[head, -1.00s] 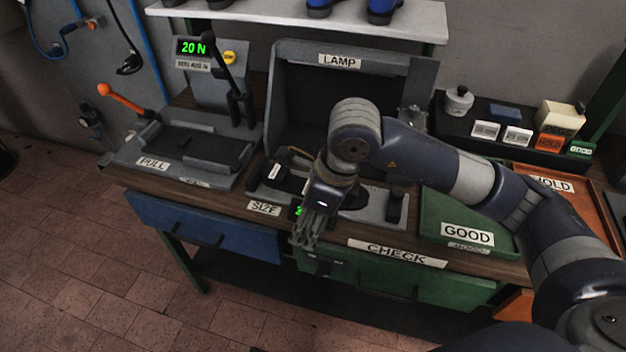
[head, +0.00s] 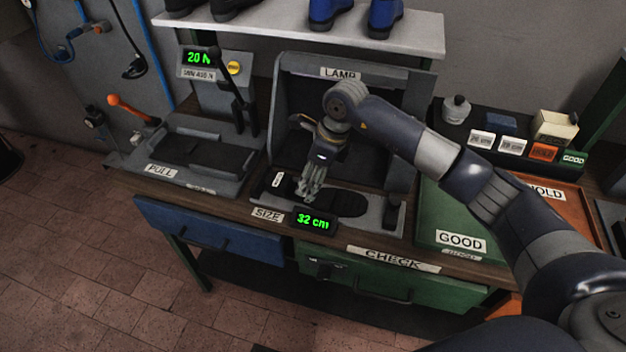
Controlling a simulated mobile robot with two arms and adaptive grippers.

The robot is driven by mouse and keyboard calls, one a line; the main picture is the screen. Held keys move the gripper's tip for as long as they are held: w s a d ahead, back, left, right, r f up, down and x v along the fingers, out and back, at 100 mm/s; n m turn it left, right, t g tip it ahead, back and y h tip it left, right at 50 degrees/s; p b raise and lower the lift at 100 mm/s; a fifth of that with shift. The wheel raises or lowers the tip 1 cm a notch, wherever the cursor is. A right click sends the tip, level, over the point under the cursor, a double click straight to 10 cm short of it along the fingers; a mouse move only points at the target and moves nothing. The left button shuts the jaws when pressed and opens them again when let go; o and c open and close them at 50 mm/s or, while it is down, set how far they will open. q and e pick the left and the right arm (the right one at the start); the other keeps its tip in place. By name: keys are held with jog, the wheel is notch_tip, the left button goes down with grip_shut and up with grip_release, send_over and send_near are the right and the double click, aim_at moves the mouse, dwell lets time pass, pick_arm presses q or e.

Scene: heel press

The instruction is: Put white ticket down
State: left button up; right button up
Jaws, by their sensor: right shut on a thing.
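My right gripper (head: 308,192) is over the SIZE gauge (head: 378,222), with its fingers pointing down near the left end of a black sole-shaped piece (head: 347,203). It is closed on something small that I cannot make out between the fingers. I cannot tell whether the fingers touch the gauge. No white ticket shows clearly in the gripper. White tickets stand in the rack at the right, one (head: 481,139) beside another (head: 512,146). My left gripper is out of view.
A lit display (head: 313,221) reads 32 cm in front of the gauge. The PULL device (head: 196,152) is at the left. The green GOOD tray (head: 427,236) and an orange HOLD tray (head: 565,212) are at the right. The LAMP hood (head: 300,75) rises behind.

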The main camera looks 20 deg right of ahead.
jog(key=shift+w+d, duration=0.15)
jog(key=shift+w, duration=0.25)
notch_tip(320, 180, down, 3)
jog(key=shift+f+p, duration=0.15)
jog(key=shift+p, duration=0.95)
jog(key=shift+f, duration=0.2)
jog(key=shift+f, duration=0.1)
jog(key=o, duration=0.3)
jog(key=shift+o, duration=0.9)
